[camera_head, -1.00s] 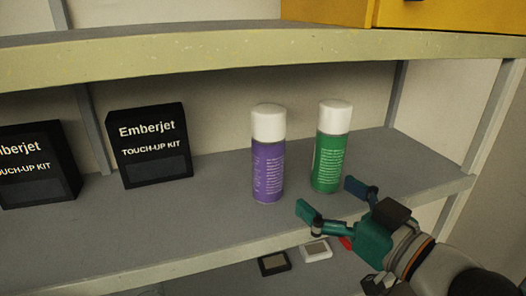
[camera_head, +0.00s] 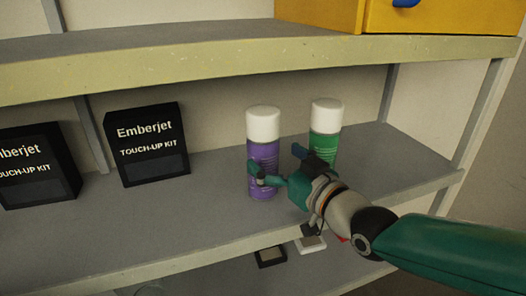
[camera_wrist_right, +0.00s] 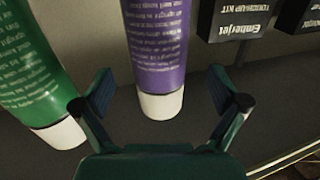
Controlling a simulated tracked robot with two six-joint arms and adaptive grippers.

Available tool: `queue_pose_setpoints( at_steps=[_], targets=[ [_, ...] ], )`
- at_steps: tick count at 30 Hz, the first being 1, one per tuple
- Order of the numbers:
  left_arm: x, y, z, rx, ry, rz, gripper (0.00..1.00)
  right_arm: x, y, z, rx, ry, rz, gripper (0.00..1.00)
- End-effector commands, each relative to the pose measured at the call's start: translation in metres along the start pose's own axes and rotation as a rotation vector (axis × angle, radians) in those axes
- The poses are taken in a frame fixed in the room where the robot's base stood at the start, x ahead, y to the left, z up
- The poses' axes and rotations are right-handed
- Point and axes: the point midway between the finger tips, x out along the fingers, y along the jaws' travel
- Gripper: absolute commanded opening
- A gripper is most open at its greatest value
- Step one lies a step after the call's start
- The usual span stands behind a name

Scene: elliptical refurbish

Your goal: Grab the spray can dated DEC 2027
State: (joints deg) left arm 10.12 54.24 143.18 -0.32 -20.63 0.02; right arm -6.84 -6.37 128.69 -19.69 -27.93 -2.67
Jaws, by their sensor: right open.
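A purple spray can with a white cap (camera_head: 263,150) stands upright on the middle shelf. A green spray can with a white cap (camera_head: 325,145) stands to its right, partly hidden by my right gripper (camera_head: 277,162). The right gripper is open and empty, in front of the purple can. In the right wrist view, which is upside down, the purple can (camera_wrist_right: 157,45) shows between the open fingers (camera_wrist_right: 160,85), and the green can (camera_wrist_right: 32,70) is outside them to the left. Small print shows on both cans, but I cannot read a date. My left gripper is not in view.
Two black Emberjet touch-up kit boxes (camera_head: 148,145) (camera_head: 35,165) stand left on the same shelf (camera_head: 210,205). Small black and white items (camera_head: 270,256) (camera_head: 311,243) lie on the shelf below. A yellow box (camera_head: 440,15) sits on the shelf above. Shelf room left of the purple can is clear.

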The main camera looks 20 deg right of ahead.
Motion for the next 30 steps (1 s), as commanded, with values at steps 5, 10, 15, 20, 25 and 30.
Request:
queue_pose_setpoints(
  at_steps=[5, 10, 15, 20, 25, 30],
  targets=[
    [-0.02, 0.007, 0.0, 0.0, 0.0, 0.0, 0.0, 0.025, 0.001, -0.008, 0.002, -0.004, 0.0, 0.97],
    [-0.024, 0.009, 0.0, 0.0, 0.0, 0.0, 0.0, 0.042, 0.002, -0.006, 0.002, -0.002, 0.0, 0.97],
    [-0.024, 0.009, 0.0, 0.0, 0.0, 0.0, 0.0, 0.044, 0.002, -0.005, 0.002, 0.001, 0.002, 0.97],
    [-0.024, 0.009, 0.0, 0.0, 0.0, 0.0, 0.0, 0.044, 0.002, -0.004, 0.001, 0.0, 0.002, 0.87],
    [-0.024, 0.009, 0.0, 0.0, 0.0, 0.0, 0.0, 0.043, 0.002, -0.004, 0.001, 0.0, 0.003, 0.59],
    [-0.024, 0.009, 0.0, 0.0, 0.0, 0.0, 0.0, 0.043, 0.003, -0.004, 0.001, 0.0, 0.003, 0.3]
  ],
)
